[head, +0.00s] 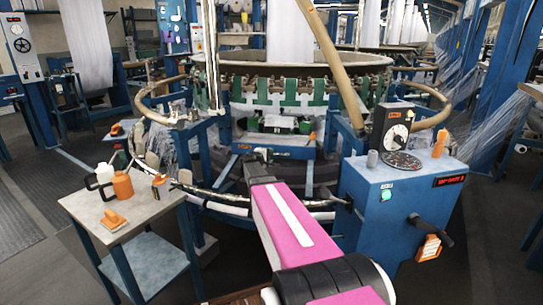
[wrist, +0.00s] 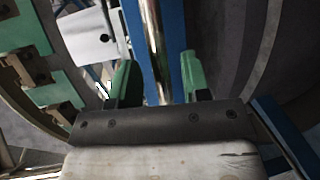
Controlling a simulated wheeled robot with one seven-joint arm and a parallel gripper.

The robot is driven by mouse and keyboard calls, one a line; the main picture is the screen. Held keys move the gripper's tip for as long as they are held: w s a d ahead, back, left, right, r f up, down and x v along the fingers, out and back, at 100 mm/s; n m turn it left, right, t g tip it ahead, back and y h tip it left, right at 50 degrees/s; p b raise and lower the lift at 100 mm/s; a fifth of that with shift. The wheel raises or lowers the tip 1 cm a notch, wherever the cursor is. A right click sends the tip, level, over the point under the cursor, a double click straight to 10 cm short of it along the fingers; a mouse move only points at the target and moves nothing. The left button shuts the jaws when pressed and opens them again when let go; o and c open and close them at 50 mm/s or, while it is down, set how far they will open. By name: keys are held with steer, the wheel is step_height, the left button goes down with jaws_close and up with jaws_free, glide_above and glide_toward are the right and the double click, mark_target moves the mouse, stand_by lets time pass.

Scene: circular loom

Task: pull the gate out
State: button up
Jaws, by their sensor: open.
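No part is clearly marked as the gate. A curved rail (head: 232,208), partly white and partly shiny metal, runs low across the loom's front in the head view. My pink arm hides part of it. My gripper (wrist: 160,82) shows two green fingers standing apart in the wrist view, with nothing clamped between them. A shiny metal rod (wrist: 154,40) runs beyond and between the fingers, in front of a blue beam (wrist: 172,30). I cannot tell whether the fingers touch it. In the head view the gripper is small and dark at the arm's far end, before the loom.
The circular loom (head: 290,70) fills the back. A blue control cabinet (head: 400,205) with a dial stands at the right. A small table (head: 150,225) with bottles stands at the left. Green plates (wrist: 28,32) line the wrist view's left side. Open floor lies at far left.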

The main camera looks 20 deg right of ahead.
steer(key=shift+x, duration=1.15)
jaws_close()
steer(key=shift+s, duration=0.1)
